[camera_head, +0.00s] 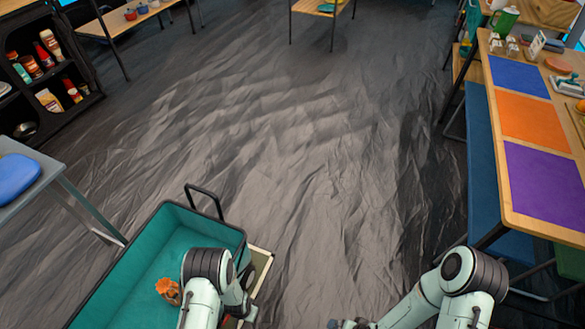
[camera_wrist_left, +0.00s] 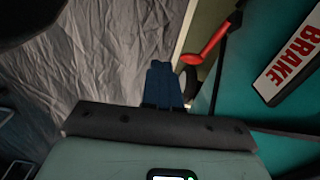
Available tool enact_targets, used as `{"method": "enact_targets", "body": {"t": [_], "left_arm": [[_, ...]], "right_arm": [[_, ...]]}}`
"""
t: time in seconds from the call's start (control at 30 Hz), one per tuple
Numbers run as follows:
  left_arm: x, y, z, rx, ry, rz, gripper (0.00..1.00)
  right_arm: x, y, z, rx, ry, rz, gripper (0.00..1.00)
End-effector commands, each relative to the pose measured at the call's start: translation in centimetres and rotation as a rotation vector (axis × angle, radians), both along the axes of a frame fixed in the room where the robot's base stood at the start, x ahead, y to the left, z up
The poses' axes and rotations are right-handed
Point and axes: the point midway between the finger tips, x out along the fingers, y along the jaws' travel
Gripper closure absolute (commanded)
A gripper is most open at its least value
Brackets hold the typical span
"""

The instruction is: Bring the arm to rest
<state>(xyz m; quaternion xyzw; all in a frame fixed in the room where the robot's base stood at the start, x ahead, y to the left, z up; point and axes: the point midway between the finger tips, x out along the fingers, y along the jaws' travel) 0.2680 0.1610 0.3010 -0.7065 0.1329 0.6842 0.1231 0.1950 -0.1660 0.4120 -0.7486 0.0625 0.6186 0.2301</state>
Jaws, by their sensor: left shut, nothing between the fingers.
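My left arm reaches down over the right edge of a teal, black-rimmed cart (camera_head: 160,250) in the head view. In the left wrist view my left gripper (camera_wrist_left: 163,84) has its two dark blue fingers together with nothing between them. It points over the grey floor beside a pale edge. My right arm is bent at the bottom right of the head view. The end of it is at the lower picture edge, and its fingers cannot be made out.
An orange item (camera_head: 168,291) lies in the cart. The left wrist view shows a red lever (camera_wrist_left: 207,46) and a BRAKE label (camera_wrist_left: 290,62) close by. A long table with coloured mats (camera_head: 533,121) stands right, with a blue bench (camera_head: 482,165). The crumpled grey floor (camera_head: 310,150) between is clear.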

Motion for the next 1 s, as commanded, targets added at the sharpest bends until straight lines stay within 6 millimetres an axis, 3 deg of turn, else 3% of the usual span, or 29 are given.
{"method": "enact_targets", "body": {"t": [0.1,0.27,0.53,0.6,0.87,1.0], "left_arm": [[-2.6,0.6,1.9,-0.074,-0.008,0.208,1.00],[-4.7,0.5,4.9,-0.156,-0.037,0.441,1.00],[-7.4,0.8,11.5,-0.269,-0.111,0.792,1.00],[-8.2,0.2,13.6,-0.271,-0.087,0.777,1.00],[-11.4,-1.2,19.7,-0.273,0.018,0.752,1.00],[-13.3,-2.2,23.9,-0.273,0.095,0.735,1.00]], "right_arm": [[0.0,0.0,0.0,0.000,-0.001,0.000,0.00],[0.0,0.0,0.0,0.000,0.000,0.000,0.00],[0.0,0.0,0.0,0.000,0.000,0.000,0.00],[-0.9,0.4,2.3,0.010,0.020,0.009,0.00],[-4.1,1.8,8.6,0.049,0.108,0.043,0.00],[-6.1,2.7,12.8,0.077,0.176,0.068,0.00]]}}
